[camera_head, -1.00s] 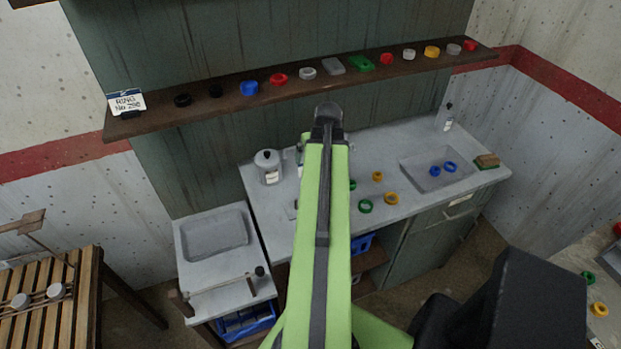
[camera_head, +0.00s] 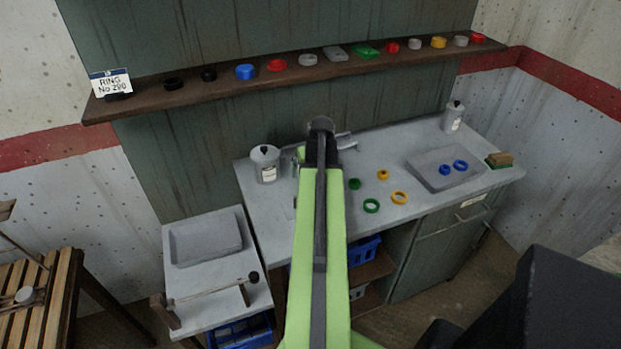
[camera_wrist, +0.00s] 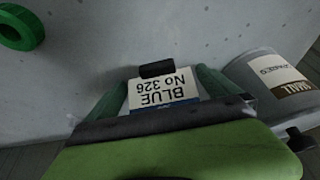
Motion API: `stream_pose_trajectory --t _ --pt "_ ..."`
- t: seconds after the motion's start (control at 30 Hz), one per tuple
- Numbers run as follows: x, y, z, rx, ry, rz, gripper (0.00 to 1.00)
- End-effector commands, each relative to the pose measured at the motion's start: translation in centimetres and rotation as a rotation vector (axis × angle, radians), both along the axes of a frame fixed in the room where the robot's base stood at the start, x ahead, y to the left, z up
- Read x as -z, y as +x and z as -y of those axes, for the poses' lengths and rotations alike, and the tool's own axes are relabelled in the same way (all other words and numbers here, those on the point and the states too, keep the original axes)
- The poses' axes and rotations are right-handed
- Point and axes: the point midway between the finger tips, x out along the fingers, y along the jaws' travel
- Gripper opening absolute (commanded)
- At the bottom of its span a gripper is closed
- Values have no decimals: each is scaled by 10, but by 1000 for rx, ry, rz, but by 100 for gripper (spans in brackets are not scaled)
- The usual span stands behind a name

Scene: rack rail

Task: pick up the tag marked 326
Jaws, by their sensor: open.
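The tag marked "BLUE No 326" (camera_wrist: 163,90) is a white card with a blue edge and a black piece (camera_wrist: 157,68) at its far end. It appears upside down in the wrist view. My gripper (camera_wrist: 163,78) is open, with one dark green finger on each side of the tag. Whether either finger touches it, I cannot tell. In the head view my gripper (camera_head: 322,132) is over the back of the grey worktop (camera_head: 310,215), and the tag is hidden behind my arm there.
A grey canister (camera_wrist: 275,85) labelled "SMALL" stands close right of my gripper in the wrist view. A green ring (camera_wrist: 20,28) lies at upper left. In the head view, a shelf (camera_head: 150,98) with rings and a "RING No 290" tag (camera_head: 111,84) runs above the worktop.

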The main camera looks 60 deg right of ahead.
Motion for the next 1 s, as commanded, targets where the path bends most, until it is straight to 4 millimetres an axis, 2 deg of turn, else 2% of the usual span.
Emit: stream_pose_trajectory --t 0.17,0.6,0.87,1.0 --pt "-2 0 0 0 0 0 99" --pt "-2 0 0 0 0 0 42" --pt "-4 0 0 0 0 0 42" --pt "-15 0 0 0 0 0 42"
